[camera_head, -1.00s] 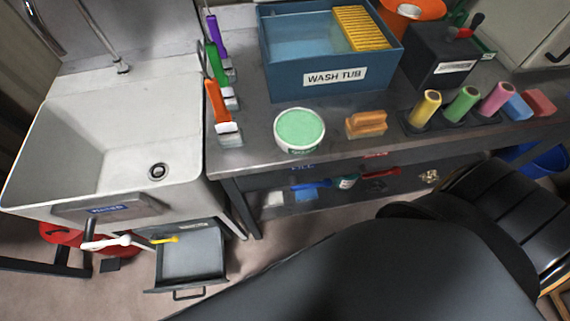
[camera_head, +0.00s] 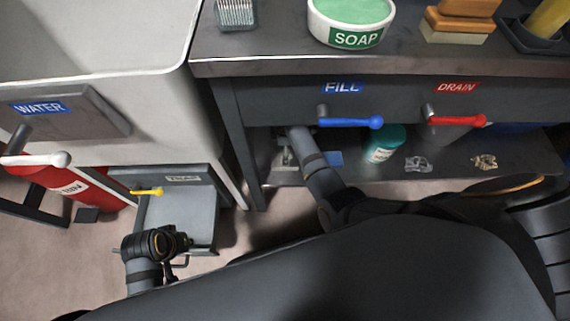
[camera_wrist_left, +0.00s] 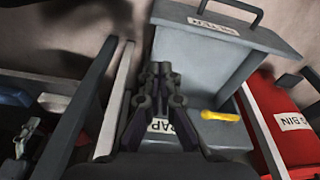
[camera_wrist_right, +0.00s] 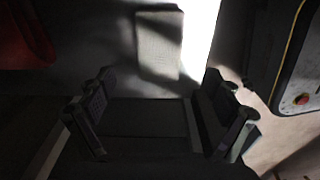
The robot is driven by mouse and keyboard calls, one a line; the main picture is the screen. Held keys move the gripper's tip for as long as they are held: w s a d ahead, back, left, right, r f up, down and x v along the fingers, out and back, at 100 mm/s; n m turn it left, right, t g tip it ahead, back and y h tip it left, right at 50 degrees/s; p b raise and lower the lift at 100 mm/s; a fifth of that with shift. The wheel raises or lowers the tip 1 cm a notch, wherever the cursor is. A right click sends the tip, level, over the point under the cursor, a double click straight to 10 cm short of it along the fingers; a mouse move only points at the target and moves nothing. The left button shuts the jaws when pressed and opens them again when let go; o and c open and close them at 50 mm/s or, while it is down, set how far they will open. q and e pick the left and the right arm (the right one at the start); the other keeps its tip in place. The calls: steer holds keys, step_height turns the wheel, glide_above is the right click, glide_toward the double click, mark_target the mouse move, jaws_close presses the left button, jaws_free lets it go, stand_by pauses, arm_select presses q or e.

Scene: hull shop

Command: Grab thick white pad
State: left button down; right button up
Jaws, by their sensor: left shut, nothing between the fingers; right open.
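The thick white pad (camera_wrist_right: 158,50) lies on the dim lower shelf, in shadow, at the top middle of the right wrist view. It also shows in the left wrist view (camera_wrist_left: 55,103); in the head view my right arm mostly hides it. My right gripper (camera_wrist_right: 158,105) is open, with the pad ahead of its fingers and apart from them. In the head view the right gripper (camera_head: 284,158) is in the shelf opening.
A blue pad (camera_head: 335,158) lies to the right of my right arm. A teal bottle (camera_head: 384,145) stands further right on the shelf. The blue FILL handle (camera_head: 350,122) and red DRAIN handle (camera_head: 455,121) stick out above. A red bin (camera_head: 75,188) stands at left.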

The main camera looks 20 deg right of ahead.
step_height(320, 180, down, 3)
steer(key=shift+f+b, duration=0.1)
steer(key=shift+b, duration=0.35)
step_height(320, 180, down, 5)
steer(key=b, duration=0.3)
steer(key=shift+r, duration=0.2)
steer(key=shift+f, duration=0.3)
arm_select(q)
steer(key=f+t, duration=0.1)
steer(key=w+d+f+t, duration=0.1)
steer(key=f, duration=0.1)
steer(key=d+f+h, duration=0.1)
steer(key=f, duration=0.1)
steer(key=shift+w+f+t, duration=0.2)
steer(key=shift+f+t, duration=0.05)
steer(key=shift+t, duration=0.15)
